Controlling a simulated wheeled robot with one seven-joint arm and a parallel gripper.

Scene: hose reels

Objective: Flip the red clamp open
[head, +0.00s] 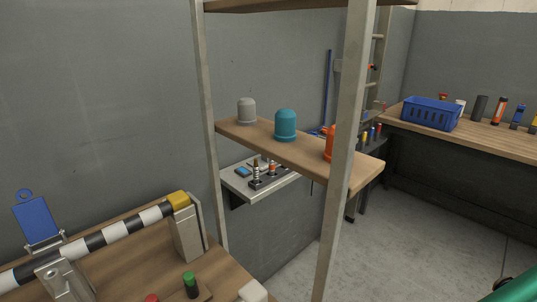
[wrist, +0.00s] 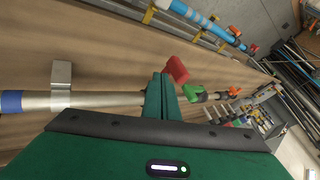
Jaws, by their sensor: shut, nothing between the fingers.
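A red part, likely the red clamp (wrist: 177,70), shows in the wrist view just beyond my fingertips and slightly to their right. It looks tilted, and its lower part and hinge are hidden or too small to make out. My gripper (wrist: 161,84) points at the wooden surface with its green fingers closed together and nothing between them. The fingertips are close to the red part; I cannot tell whether they touch it. In the head view only a small red top (head: 151,298) shows at the bottom edge, and I cannot tell whether it is the clamp.
A metal pipe (wrist: 100,100) lies in a bracket (wrist: 61,84) left of my fingers. A green part (wrist: 190,92) is close on their right. A blue pipe (wrist: 190,14) runs beyond. The head view shows a striped bar (head: 120,230), an upright blue flap (head: 38,218) and a shelf (head: 305,157).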

